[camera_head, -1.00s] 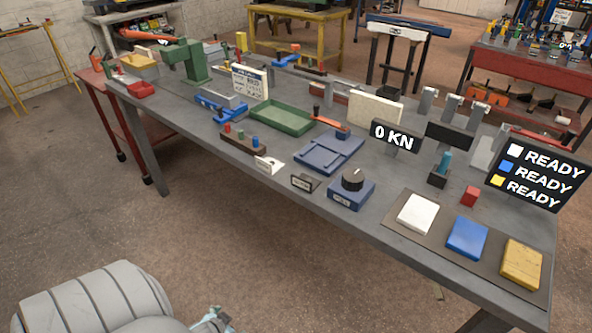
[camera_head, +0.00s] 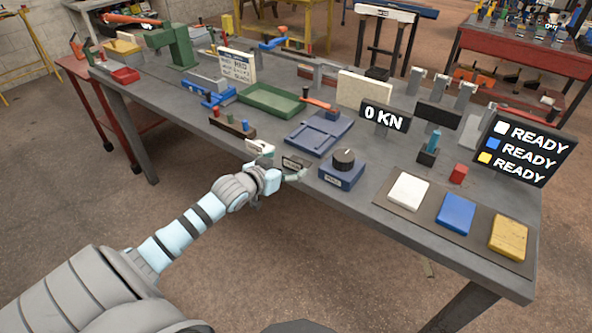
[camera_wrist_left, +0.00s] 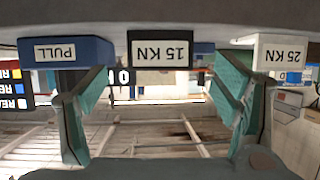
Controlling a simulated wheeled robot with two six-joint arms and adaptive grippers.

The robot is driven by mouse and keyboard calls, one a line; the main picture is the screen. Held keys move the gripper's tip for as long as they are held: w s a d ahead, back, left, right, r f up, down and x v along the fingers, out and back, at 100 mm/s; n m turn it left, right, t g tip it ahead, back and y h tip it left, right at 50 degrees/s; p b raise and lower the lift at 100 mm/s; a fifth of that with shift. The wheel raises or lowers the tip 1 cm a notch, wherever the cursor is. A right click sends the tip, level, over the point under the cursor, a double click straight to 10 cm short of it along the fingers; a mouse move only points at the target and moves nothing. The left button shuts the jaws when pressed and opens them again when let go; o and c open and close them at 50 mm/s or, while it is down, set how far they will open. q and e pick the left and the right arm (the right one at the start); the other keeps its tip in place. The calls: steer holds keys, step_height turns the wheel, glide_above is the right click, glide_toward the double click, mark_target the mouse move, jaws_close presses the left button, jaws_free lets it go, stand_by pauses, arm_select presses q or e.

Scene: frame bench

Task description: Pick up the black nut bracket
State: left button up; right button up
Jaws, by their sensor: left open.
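In the left wrist view, which is upside down, the dark bracket (camera_wrist_left: 132,36) carries a white 15 KN label and lies between my fingertips. My left gripper (camera_head: 281,166) is at the bench edge just in front of the bracket. Its fingers (camera_wrist_left: 163,78) are spread wide, with nothing held between them. The gripper hides part of the bracket's surroundings. My right gripper is not in view.
A white 25 KN bracket (camera_head: 259,146) and a blue PULL box (camera_head: 340,176) with a black knob stand close on either side. A blue fixture plate (camera_head: 320,133) lies behind. White, blue and yellow pads lie on a mat (camera_head: 385,203) at the right.

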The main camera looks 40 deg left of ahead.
mark_target(298, 160)
arm_select(q)
steer(key=x, duration=0.2)
steer(key=shift+w+f, duration=0.25)
steer(key=shift+w, duration=0.05)
steer(key=shift+r, duration=0.1)
steer(key=c, duration=1.4)
